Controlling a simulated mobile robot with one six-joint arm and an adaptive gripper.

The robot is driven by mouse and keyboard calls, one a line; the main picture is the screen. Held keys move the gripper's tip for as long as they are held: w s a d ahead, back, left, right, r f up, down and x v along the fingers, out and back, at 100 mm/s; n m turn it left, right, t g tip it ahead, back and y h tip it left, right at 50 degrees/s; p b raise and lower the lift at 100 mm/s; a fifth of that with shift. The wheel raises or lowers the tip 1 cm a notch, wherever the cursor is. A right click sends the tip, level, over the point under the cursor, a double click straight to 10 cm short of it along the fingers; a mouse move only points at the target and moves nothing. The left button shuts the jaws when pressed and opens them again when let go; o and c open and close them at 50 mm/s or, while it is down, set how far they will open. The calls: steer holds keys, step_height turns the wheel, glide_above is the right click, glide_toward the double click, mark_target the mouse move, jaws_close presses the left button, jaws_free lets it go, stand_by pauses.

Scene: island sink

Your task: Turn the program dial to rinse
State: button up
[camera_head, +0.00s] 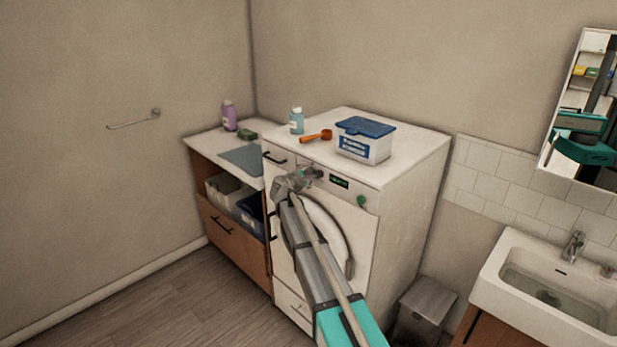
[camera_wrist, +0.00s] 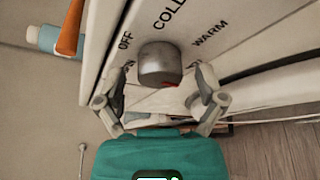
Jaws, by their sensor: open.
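The program dial (camera_wrist: 160,64) is a grey metal knob on the white washing machine's front panel. OFF, COLD and WARM are printed around it in the wrist view; another label by the left finger is mostly hidden, and I cannot read RINSE. A small red mark shows at the knob's lower edge, towards the right finger. My gripper (camera_wrist: 162,84) is open, with one finger on each side of the knob and gaps visible between. In the head view my gripper (camera_head: 294,180) is at the upper front of the washing machine (camera_head: 409,205), covering much of the dial area.
A blue-lidded box (camera_head: 364,143), an orange scoop (camera_head: 316,137) and a light blue bottle (camera_head: 297,121) stand on top of the machine. A display (camera_head: 340,181) and green knob (camera_head: 361,200) are right of my gripper. A metal bin (camera_head: 425,302) stands beside the machine.

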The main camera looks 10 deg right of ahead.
steer(key=shift+w+d, duration=0.2)
steer(key=c, duration=1.1)
steer(key=shift+c, duration=0.2)
